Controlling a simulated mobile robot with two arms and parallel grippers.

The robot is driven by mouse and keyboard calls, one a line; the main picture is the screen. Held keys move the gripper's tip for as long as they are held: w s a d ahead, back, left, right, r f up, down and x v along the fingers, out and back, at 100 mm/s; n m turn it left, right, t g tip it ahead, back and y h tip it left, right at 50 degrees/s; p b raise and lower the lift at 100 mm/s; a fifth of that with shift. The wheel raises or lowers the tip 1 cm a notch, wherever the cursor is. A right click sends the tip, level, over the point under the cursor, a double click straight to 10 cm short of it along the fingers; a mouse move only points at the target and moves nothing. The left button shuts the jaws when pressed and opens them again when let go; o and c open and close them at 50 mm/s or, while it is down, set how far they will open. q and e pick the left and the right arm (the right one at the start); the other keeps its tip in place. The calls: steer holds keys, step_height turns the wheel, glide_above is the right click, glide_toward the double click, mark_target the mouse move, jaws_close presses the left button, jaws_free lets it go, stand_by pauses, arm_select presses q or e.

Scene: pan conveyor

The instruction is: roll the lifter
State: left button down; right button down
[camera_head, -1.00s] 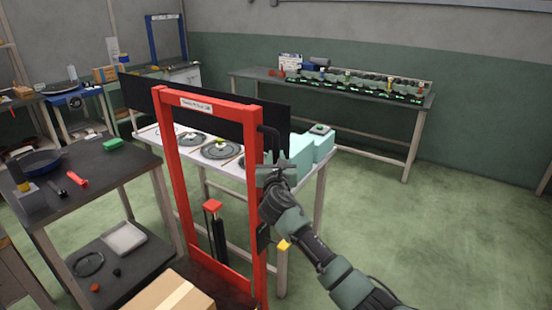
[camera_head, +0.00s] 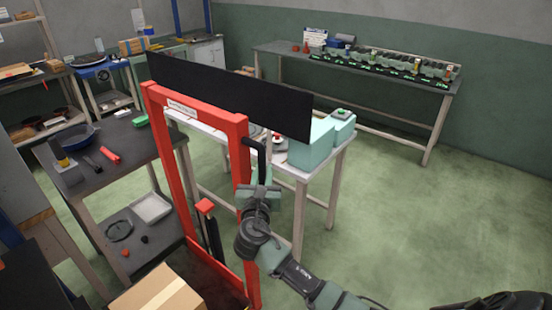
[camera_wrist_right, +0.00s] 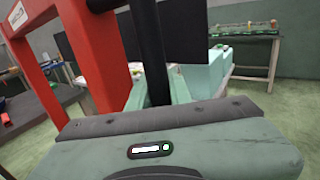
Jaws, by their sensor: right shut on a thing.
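The lifter is a red upright frame (camera_head: 157,140) with a label on its top bar, standing in front of the white conveyor table (camera_head: 325,163). A black handle (camera_head: 259,150) is on its right post. My right gripper (camera_head: 259,192) is shut on this handle. In the right wrist view the black handle (camera_wrist_right: 149,50) rises from the gripper, and the red frame (camera_wrist_right: 92,62) stands to its left. My left gripper is not in view.
A dark bench (camera_head: 125,138) with a pan (camera_head: 75,138) is close on the lifter's left. A cardboard box (camera_head: 155,292) is at the lifter's base. A black panel (camera_head: 225,92) hides much of the conveyor. Green floor (camera_head: 400,215) is free to the right.

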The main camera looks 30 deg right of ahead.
steer(key=shift+w+a+r, duration=0.1)
steer(key=shift+a+r, duration=0.1)
steer(key=shift+r, duration=0.35)
steer(key=c, duration=1.3)
jaws_free()
steer(key=shift+w+f, duration=0.1)
steer(key=shift+a+f, duration=0.1)
steer(key=shift+f, duration=0.05)
steer(key=shift+f, duration=0.2)
steer(key=v, duration=0.7)
steer(key=shift+s+a+b, duration=0.2)
steer(key=shift+s+b, duration=0.15)
steer(key=shift+b, duration=0.05)
